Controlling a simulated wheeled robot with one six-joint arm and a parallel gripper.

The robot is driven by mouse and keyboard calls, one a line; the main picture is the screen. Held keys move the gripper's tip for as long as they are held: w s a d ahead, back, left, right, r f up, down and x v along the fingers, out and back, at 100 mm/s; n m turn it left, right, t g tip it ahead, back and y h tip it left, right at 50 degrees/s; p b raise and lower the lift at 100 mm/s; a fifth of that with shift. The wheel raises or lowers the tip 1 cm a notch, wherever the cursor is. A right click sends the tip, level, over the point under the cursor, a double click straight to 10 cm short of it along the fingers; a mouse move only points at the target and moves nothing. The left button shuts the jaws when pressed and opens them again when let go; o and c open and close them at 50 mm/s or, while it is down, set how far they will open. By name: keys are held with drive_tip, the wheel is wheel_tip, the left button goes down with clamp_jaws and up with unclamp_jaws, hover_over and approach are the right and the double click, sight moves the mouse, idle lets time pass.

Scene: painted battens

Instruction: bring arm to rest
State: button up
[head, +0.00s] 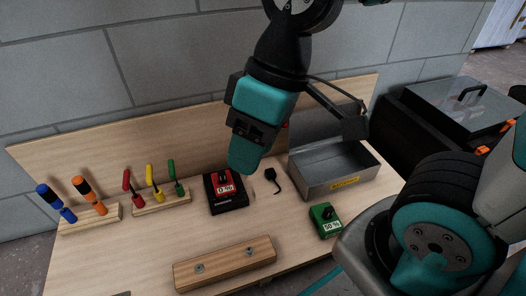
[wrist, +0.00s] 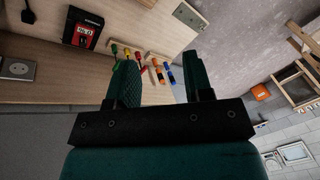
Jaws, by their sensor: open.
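My gripper (head: 243,160) hangs from my arm above the wooden workbench (head: 130,245) in the head view, pointing down. In the wrist view my gripper's two dark green fingers (wrist: 160,75) stand apart with nothing between them. A wooden batten (head: 225,265) with two round metal fittings lies at the bench's front, clear of the gripper. A red and black charger (head: 222,190) stands just below and left of the gripper in the head view. It also shows in the wrist view (wrist: 82,28). The fingertips are partly hidden by the gripper body in the head view.
Small wooden racks hold blue and orange tools (head: 92,210) and red, yellow and green ones (head: 155,195) at left. A grey metal tray (head: 315,180) stands right, behind a green battery marked 50 % (head: 325,220). A dark case (head: 460,110) stands beyond the bench.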

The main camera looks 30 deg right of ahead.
drive_tip(key=shift+s+m, duration=0.3)
drive_tip(key=shift+s, duration=0.9)
drive_tip(key=shift+r, duration=0.1)
wheel_tip(320, 180, up, 48)
drive_tip(key=p, duration=4.8)
